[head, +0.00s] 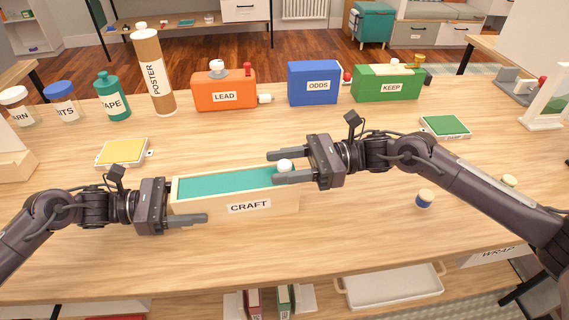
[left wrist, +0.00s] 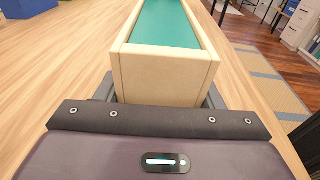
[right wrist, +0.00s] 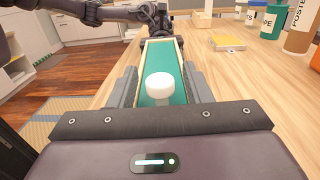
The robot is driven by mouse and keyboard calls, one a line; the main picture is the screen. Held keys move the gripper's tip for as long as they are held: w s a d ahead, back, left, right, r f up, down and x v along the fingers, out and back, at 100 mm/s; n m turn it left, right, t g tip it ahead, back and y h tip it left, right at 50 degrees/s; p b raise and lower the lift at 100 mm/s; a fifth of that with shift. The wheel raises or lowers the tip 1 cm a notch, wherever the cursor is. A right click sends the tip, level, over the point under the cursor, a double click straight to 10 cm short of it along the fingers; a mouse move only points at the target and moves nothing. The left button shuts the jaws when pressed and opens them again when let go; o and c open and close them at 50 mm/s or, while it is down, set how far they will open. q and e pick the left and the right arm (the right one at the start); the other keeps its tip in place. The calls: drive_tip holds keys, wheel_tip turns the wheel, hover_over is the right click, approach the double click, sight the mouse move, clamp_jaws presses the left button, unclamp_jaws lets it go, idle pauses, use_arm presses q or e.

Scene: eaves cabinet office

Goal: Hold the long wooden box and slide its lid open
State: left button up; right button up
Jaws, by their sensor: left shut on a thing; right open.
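The long wooden box (head: 290,204), labelled CRAFT, lies on the table with a teal lid (head: 225,184) and a white round knob (head: 285,165) near its right end. The lid appears to cover the length that shows. My left gripper (head: 188,205) is shut on the box's left end; the left wrist view shows the box's end wall (left wrist: 165,78) between its fingers. My right gripper (head: 280,167) is open at the right end, its fingers on either side of the knob. The right wrist view shows the knob (right wrist: 159,87) between the fingers, apart from both.
Behind stand a POSTER tube (head: 152,75), an orange LEAD box (head: 224,92), a blue ODDS box (head: 314,84) and a green KEEP box (head: 386,85). A yellow pad (head: 122,153) lies behind left.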

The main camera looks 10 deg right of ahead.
clamp_jaws()
drive_tip(key=shift+d, duration=0.1)
drive_tip(key=w+d, duration=0.1)
drive_tip(key=d, duration=1.4)
drive_tip(key=shift+d, duration=0.2)
drive_tip(key=shift+c, duration=0.8)
unclamp_jaws()
drive_tip(key=shift+d, duration=0.1)
drive_tip(key=shift+o, duration=0.8)
